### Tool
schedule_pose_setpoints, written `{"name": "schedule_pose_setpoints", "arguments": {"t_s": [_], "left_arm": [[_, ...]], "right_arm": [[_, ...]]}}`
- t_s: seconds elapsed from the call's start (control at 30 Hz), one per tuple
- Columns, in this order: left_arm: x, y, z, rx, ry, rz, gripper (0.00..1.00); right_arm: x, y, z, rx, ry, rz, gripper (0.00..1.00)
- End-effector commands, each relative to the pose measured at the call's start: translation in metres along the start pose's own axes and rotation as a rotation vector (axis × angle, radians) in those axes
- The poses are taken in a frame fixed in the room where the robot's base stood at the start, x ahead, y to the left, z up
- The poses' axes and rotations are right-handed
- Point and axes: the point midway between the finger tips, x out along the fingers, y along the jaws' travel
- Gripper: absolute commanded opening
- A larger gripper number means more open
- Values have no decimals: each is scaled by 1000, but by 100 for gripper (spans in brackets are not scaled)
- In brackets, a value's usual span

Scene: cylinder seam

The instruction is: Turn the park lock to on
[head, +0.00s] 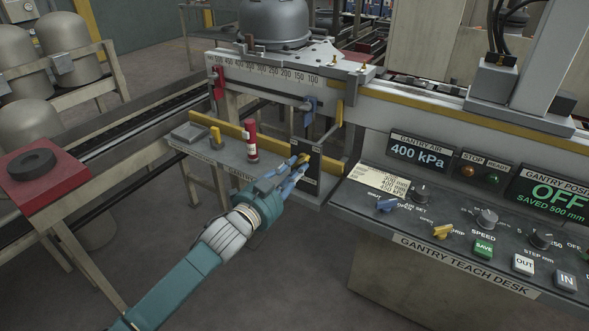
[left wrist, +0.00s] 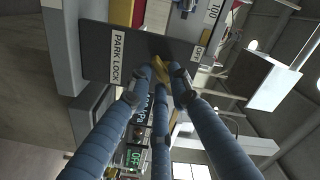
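The park lock is a dark upright panel (head: 309,184) at the end of the low grey shelf in the head view. It carries a yellow knob (head: 304,158). In the left wrist view the panel (left wrist: 88,46) has a white PARK LOCK label (left wrist: 117,56), and the yellow knob (left wrist: 160,68) sits between my blue fingertips. My left gripper (head: 299,166) is at the knob, its fingers closed in around it, seen also in the left wrist view (left wrist: 161,76). The fingers partly hide the knob, so its setting cannot be read. My right gripper is not in view.
The gantry teach desk (head: 462,268) with knobs and buttons stands at the right. A red cylinder (head: 251,139) stands on the grey shelf (head: 224,155) left of the panel. A red table (head: 43,184) with a dark ring is at far left. Open floor lies below my arm.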

Motion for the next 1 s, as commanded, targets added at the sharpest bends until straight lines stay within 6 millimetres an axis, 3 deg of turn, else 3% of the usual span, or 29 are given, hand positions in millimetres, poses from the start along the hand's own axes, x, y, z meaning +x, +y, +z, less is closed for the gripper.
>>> {"name": "schedule_pose_setpoints", "arguments": {"t_s": [0.33,0.47,0.8,1.0], "left_arm": [[-1,-1,-1,-2,2,-1,33],[-10,0,0,-2,1,-1,33],[-79,1,1,-3,0,1,33],[-110,0,1,-1,-1,0,33]], "right_arm": [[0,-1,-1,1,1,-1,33],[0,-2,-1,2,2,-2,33],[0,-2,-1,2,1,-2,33],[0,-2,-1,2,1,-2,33]]}}
